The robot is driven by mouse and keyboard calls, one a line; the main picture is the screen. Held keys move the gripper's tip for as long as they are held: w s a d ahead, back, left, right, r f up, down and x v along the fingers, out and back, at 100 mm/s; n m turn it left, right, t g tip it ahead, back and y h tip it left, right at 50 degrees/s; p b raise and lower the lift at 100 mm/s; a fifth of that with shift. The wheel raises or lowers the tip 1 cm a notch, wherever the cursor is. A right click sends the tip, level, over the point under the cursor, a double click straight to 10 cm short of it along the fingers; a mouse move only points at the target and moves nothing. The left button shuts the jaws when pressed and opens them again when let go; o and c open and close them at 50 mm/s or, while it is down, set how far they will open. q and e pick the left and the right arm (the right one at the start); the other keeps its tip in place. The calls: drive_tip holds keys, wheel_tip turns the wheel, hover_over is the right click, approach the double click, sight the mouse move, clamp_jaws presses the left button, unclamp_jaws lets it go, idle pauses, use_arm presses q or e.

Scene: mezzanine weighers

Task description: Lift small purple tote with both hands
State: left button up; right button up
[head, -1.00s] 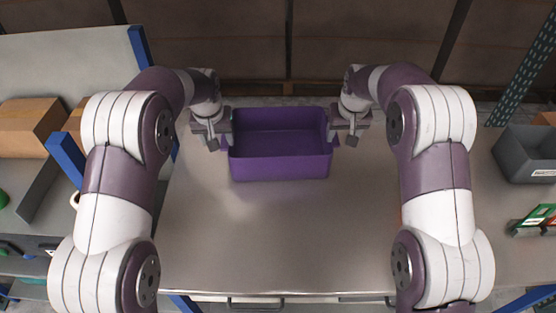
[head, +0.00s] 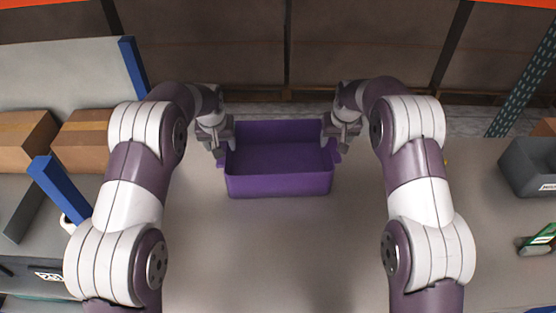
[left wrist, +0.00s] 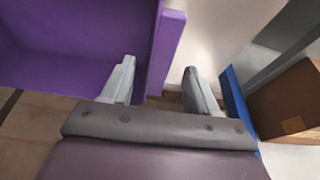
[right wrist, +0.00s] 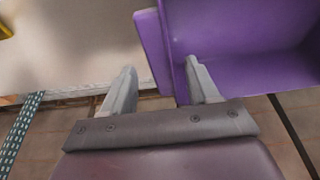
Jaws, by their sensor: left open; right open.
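The small purple tote (head: 279,186) is an open, empty-looking box, upright on the grey table in the middle of the head view. My left gripper (head: 222,148) is at its left end. In the left wrist view its open fingers (left wrist: 160,85) stand on either side of the tote's end wall (left wrist: 168,40). My right gripper (head: 338,148) is at the right end. In the right wrist view its open fingers (right wrist: 163,82) also stand either side of the purple end wall (right wrist: 153,50). I cannot tell whether any finger touches the tote.
The table (head: 280,250) is clear in front of the tote. Cardboard boxes (head: 85,140) and a blue post (head: 58,188) stand at left. A dark grey bin (head: 528,165) and a small green-topped device (head: 538,240) lie at right. A green rack upright (head: 522,90) stands behind.

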sight(334, 145)
use_arm(q)
drive_tip(key=x, duration=0.6)
drive_tip(key=shift+f, duration=0.2)
use_arm(e)
drive_tip(key=x, duration=0.6)
drive_tip(key=shift+w+f, duration=0.1)
drive_tip(key=shift+f, duration=0.1)
use_arm(q)
clamp_jaws()
use_arm(e)
clamp_jaws()
